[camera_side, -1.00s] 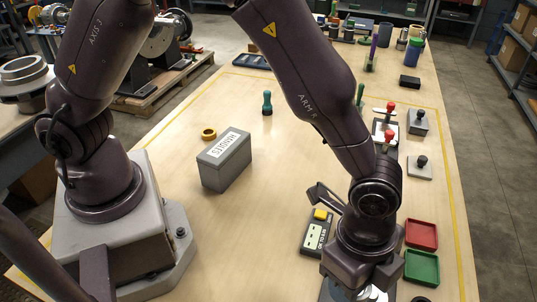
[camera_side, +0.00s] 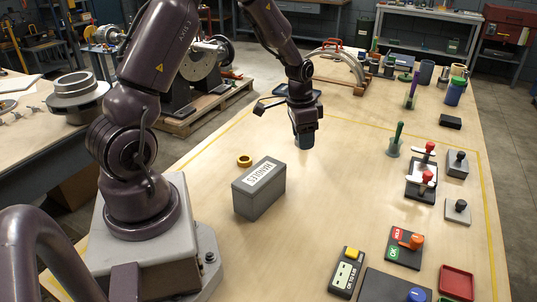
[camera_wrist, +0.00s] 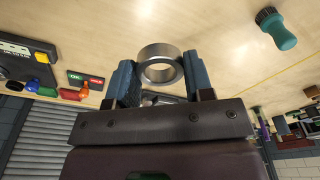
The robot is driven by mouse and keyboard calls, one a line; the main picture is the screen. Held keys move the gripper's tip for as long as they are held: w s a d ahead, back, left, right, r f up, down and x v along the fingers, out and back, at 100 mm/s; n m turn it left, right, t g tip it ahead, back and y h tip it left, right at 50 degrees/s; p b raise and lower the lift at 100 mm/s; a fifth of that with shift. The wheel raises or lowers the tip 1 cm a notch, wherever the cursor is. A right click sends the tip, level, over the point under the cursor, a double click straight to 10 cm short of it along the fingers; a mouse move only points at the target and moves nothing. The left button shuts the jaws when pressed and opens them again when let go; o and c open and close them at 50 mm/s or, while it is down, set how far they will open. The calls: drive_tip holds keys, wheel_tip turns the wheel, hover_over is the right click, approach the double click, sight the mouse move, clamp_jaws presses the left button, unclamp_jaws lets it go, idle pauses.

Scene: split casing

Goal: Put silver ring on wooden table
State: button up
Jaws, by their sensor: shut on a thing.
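In the wrist view the silver ring (camera_wrist: 147,73) sits between the two blue fingers of my gripper (camera_wrist: 160,76), which are shut on its sides. The ring's hole faces up toward the camera and pale wood shows beyond it. In the side view my gripper (camera_side: 304,140) points down over the far middle of the wooden table (camera_side: 330,210), behind the grey HANDLES box. The ring cannot be made out there. I cannot tell whether the ring touches the table.
A green handle (camera_side: 396,138) and lever blocks (camera_side: 422,180) stand to the right. A teal handle (camera_wrist: 275,30) shows in the wrist view. The table's middle front is clear.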

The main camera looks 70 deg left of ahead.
drive_tip(key=s+a+n, duration=0.4)
drive_tip(key=s+a, duration=0.7)
drive_tip(key=a, duration=0.3)
hover_over(268, 140)
drive_tip(key=f, duration=0.9)
drive_tip(key=shift+s+d+f, duration=0.15)
drive_tip(key=shift+s+f, duration=0.05)
drive_tip(key=shift+s, duration=0.05)
drive_tip(key=shift+w+f, duration=0.1)
drive_tip(key=shift+f, duration=0.1)
drive_tip(key=shift+a+f, duration=0.2)
drive_tip(key=shift+f, duration=1.35)
drive_tip(key=shift+f, duration=0.1)
drive_tip(key=shift+f, duration=0.1)
drive_tip(key=o, duration=1)
drive_tip(key=shift+c, duration=0.2)
